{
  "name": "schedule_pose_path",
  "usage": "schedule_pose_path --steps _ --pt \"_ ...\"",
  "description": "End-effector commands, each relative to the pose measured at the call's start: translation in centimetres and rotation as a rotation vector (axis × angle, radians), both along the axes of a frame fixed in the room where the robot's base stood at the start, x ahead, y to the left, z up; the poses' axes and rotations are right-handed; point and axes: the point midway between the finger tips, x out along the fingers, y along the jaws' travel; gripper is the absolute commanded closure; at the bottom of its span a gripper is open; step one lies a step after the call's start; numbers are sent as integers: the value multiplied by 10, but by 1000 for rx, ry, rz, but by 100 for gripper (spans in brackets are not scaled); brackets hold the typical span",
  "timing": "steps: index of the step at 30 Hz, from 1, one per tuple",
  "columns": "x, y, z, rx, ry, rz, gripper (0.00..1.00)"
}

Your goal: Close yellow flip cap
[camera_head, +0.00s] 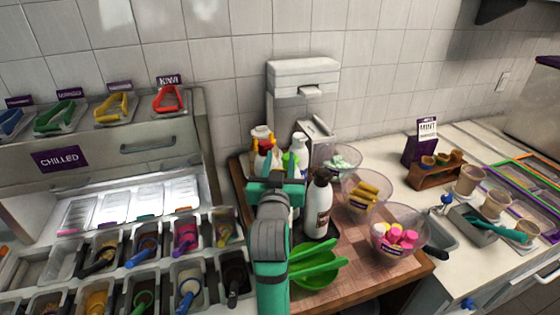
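A bottle with a yellow cap (262,132) stands at the back left of the wooden counter area. The cap's lid position is too small to tell. A bottle with red (265,146) on it stands just in front of the yellow cap, partly over it in view. A white bottle (300,145) stands to the right. My gripper (276,184) is in front of and below these bottles in the picture, at the end of my teal and grey arm. The arm hides the bottles' lower parts.
Clear bowls, one with yellow rolls (364,194), stand to the right. Topping bins are on the left. A dispenser (303,90) stands behind.

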Motion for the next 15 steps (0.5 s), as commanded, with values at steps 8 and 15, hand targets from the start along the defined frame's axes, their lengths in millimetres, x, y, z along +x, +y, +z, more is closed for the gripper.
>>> schedule_pose_path --steps 8,15 --pt "0 0 0 0 0 0 83" --pt "0 0 0 0 -5 0 93"
